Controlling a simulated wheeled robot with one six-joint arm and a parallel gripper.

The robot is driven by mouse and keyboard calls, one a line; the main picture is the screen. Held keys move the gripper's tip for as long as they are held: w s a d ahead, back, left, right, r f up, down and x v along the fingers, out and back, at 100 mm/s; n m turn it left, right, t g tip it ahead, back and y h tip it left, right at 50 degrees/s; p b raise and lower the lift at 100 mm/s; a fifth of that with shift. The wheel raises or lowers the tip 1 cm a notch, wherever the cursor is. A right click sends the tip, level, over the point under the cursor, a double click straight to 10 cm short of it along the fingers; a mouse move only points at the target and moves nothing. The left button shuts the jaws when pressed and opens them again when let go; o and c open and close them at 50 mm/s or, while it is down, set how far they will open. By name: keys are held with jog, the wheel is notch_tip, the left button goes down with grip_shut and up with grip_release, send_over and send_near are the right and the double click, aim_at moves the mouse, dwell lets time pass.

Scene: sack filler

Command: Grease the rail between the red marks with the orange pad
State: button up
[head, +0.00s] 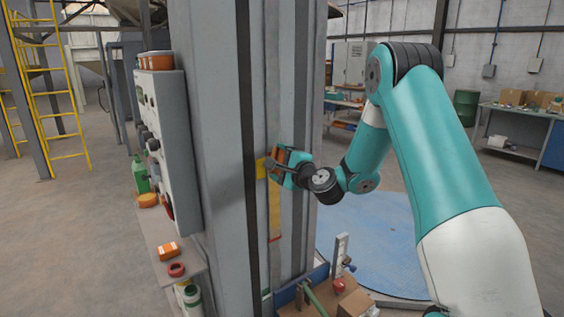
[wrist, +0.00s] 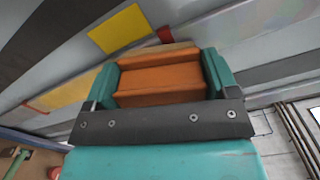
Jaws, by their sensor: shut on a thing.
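My gripper (head: 287,167) is shut on the orange pad (wrist: 160,80), which sits between its two teal fingers in the wrist view. The pad's far edge is up against or very near the grey upright rail (wrist: 240,30); I cannot tell if it touches. A yellowish film (head: 274,212) covers the rail below the gripper, down to the lower red mark (head: 275,239). In the wrist view this film (wrist: 68,92) runs from the lower red mark (wrist: 36,108) towards the pad. Another red mark (wrist: 165,34) shows just past the pad, partly hidden.
A yellow square (wrist: 119,28) is on the surface beside the rail. A grey control box (head: 165,130) and a shelf with an orange box (head: 167,251) stand at left. A cardboard box and tools (head: 340,285) lie below the arm. A blue round floor plate (head: 370,235) is behind.

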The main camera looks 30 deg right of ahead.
jog(key=shift+w, duration=0.15)
jog(key=shift+f, duration=0.1)
notch_tip(320, 180, down, 4)
jog(key=b, duration=1)
send_over(275, 236)
jog(key=s, duration=0.3)
notch_tip(275, 236, down, 6)
jog(key=shift+s+f, duration=0.1)
jog(key=shift+s, duration=0.05)
notch_tip(275, 236, down, 17)
jog(key=b, duration=1.6)
jog(key=shift+s, duration=0.1)
jog(key=shift+r+p, duration=10.85)
jog(key=shift+r, duration=1.35)
